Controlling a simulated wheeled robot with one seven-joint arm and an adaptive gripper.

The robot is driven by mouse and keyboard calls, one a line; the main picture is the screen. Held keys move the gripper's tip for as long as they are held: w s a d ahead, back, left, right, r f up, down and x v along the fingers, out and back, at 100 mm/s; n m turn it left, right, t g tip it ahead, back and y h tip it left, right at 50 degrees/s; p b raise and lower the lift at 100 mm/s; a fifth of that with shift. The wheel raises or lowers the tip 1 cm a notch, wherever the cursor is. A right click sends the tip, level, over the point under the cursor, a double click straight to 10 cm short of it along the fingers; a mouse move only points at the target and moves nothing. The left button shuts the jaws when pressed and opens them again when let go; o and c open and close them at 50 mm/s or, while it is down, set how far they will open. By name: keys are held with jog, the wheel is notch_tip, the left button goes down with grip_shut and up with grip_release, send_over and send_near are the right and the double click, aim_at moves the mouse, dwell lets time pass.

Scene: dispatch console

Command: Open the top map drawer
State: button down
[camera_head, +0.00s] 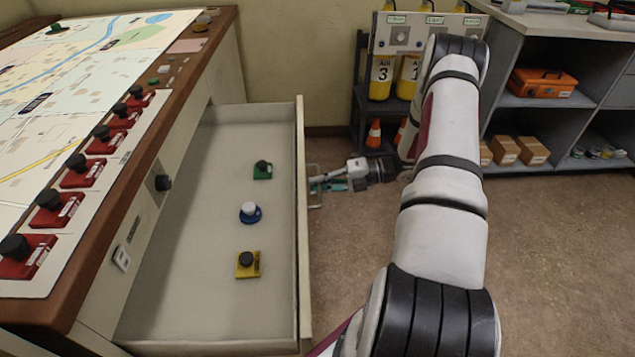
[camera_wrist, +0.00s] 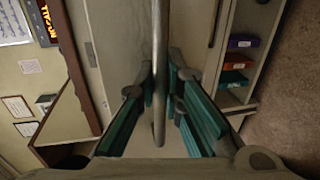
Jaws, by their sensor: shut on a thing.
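The top map drawer (camera_head: 215,215) is pulled far out of the console and shows its pale, open inside in the head view. Its front panel (camera_head: 303,230) faces right, with a metal bar handle (camera_head: 315,187) on the outer side. My gripper (camera_head: 322,184) is at this handle, reaching in from the right, and is shut on it. In the wrist view the handle bar (camera_wrist: 160,70) runs between the teal finger pads of my gripper (camera_wrist: 165,110). A green piece (camera_head: 262,171), a blue piece (camera_head: 249,213) and a yellow piece (camera_head: 247,264) lie in the drawer.
The console top holds a map (camera_head: 70,75) and a row of several red pieces with black knobs (camera_head: 68,176). A rack with yellow cylinders (camera_head: 382,78) and orange cones stands at the back. Grey shelves (camera_head: 560,100) stand right. Floor (camera_head: 560,260) right of my arm is clear.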

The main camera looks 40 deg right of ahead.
jog(key=shift+s+d, duration=0.2)
jog(key=shift+d, duration=0.1)
jog(key=c, duration=1.7)
grip_release()
jog(key=v, duration=1.2)
